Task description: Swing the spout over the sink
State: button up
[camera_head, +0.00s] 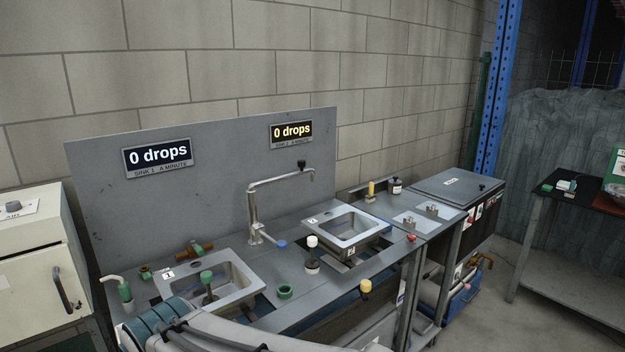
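A metal tap (253,215) stands on the steel bench between two sinks. Its spout (280,179) points right, with a dark piece at its end. That end is on the side of the sink marked 2 (372,235); I cannot tell whether it is over the bowl or its left edge. A blue-tipped handle (281,244) sits at the tap's foot. My arm shows at the bottom edge, but my gripper is not in view.
Grey panel behind the bench carries two displays reading 0 drops, one lit white (158,155) and one yellow (291,132). A cream cabinet (35,250) is at left.

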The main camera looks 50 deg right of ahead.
aim_at(301, 163)
jog(key=z, duration=0.25)
jog(key=k, duration=0.55)
jog(key=z, duration=0.65)
jog(key=i, duration=0.7)
jog(key=z, duration=0.85)
jog(key=k, duration=0.5)
jog(key=z, duration=0.9)
jog(key=i, duration=0.9)
jog(key=u, duration=1.05)
jog(key=i, duration=0.7)
jog(key=u, duration=0.8)
